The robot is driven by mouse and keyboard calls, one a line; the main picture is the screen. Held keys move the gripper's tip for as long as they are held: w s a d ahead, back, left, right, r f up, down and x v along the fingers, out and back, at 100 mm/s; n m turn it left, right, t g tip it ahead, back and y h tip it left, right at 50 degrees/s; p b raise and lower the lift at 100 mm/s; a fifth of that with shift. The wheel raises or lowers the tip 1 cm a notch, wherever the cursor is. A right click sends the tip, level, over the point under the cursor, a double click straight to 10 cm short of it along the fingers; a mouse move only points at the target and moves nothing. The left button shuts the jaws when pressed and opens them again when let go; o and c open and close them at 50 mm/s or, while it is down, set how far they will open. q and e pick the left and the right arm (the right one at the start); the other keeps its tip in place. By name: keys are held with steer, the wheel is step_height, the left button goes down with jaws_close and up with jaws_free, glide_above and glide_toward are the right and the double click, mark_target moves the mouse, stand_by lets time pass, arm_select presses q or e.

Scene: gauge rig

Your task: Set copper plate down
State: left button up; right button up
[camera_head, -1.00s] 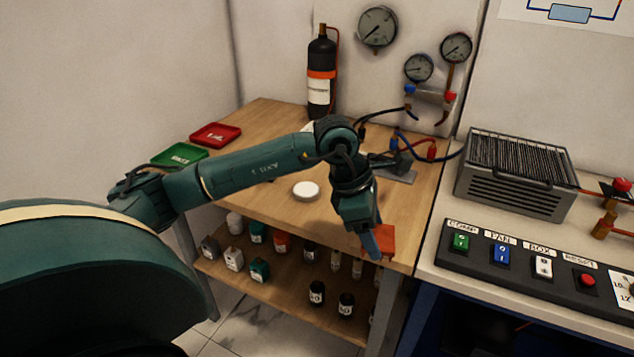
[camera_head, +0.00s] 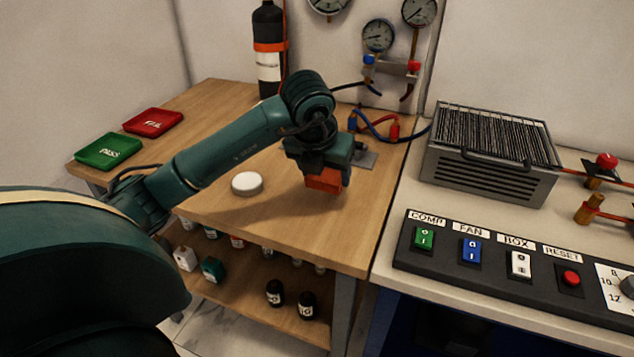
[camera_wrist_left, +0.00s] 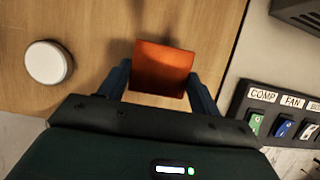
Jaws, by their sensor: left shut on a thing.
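The copper plate (camera_head: 325,180) is a small orange-brown square. My left gripper (camera_head: 318,172) is shut on it, over the right part of the wooden table (camera_head: 290,218). In the left wrist view the copper plate (camera_wrist_left: 162,68) sits between the two blue fingers of my left gripper (camera_wrist_left: 160,85), with wood beneath. A dark shadow lies on the wood beside it. I cannot tell whether the plate touches the table. My right gripper is not in view.
A white round disc (camera_head: 247,183) lies on the table left of the gripper. A green tray (camera_head: 108,151) and a red tray (camera_head: 153,122) are at the far left. Hoses (camera_head: 372,125) lie behind. A switch panel (camera_head: 500,262) and a grey finned box (camera_head: 490,150) stand at right.

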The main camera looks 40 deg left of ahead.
mark_target(323, 179)
arm_select(q)
steer(key=shift+f, duration=1.95)
steer(key=shift+f, duration=0.1)
steer(key=o, duration=1.3)
steer(key=shift+c, duration=0.2)
steer(key=v, duration=1.2)
steer(key=shift+p, duration=0.35)
